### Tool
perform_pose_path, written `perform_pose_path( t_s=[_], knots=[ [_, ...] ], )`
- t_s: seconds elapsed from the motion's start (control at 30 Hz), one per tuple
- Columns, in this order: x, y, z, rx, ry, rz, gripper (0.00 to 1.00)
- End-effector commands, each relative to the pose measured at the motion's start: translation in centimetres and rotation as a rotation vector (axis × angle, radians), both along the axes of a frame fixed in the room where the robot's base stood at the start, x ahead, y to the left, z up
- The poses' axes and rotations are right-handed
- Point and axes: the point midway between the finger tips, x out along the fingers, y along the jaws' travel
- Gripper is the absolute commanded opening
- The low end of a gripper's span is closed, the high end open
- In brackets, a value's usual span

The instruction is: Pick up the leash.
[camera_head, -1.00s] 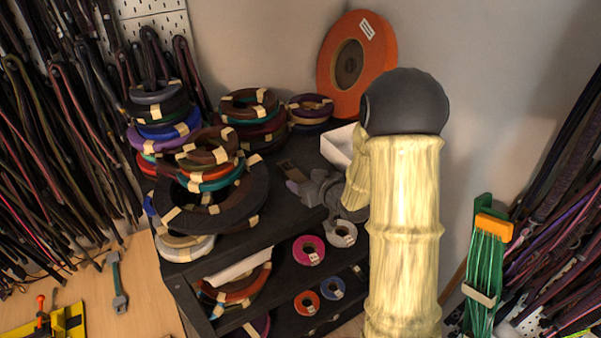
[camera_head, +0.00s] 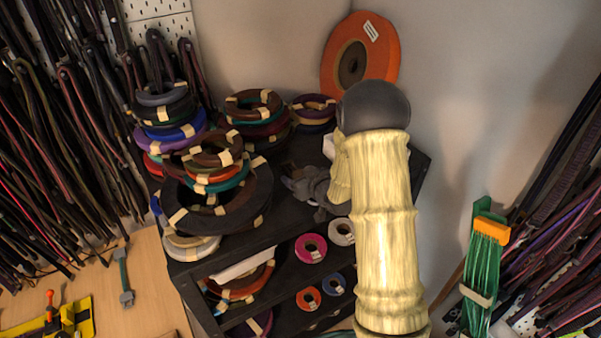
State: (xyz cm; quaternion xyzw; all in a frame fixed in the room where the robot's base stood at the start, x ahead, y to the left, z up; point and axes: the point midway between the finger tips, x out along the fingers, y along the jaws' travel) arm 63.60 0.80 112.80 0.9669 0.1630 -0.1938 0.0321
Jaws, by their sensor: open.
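Many long looped cords that look like leashes (camera_head: 70,140) hang in a dense row on the left wall, in dark, olive, red and pink tones. More purple and dark cords (camera_head: 560,200) hang at the right edge. I cannot tell which of them is the leash. My pale yellow sleeved arm with a dark round joint stands upright right of centre and hides part of the shelf.
A black shelf unit (camera_head: 262,237) carries stacked coils (camera_head: 215,210), a grey clamp-like item (camera_head: 318,187) and small spools (camera_head: 311,248). An orange disc (camera_head: 385,62) leans behind. A green cord bundle (camera_head: 480,285) stands right. A yellow tool (camera_head: 83,318) and a strap-like piece (camera_head: 124,277) lie on the wooden surface.

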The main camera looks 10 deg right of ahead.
Motion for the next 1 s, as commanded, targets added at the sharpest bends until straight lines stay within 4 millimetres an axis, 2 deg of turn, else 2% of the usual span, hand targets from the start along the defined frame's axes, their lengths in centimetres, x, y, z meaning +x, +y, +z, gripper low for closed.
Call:
perform_pose_path(
  t_s=[0.27, 0.5, 0.57, 0.77, 0.8, 1.0],
  knots=[
    [0.1, 1.1, -0.1, 0.000, -0.001, 0.017, 0.65],
    [0.1, 0.3, 0.0, 0.000, -0.001, 0.004, 0.65],
    [0.1, 0.1, 0.0, -0.001, -0.001, 0.000, 0.55],
    [0.1, -0.4, 0.0, -0.001, -0.001, -0.006, 0.16],
    [0.1, -0.4, 0.0, -0.001, -0.002, -0.007, 0.13],
    [0.1, -0.4, 0.0, 0.000, -0.002, -0.007, 0.13]
  ],
)
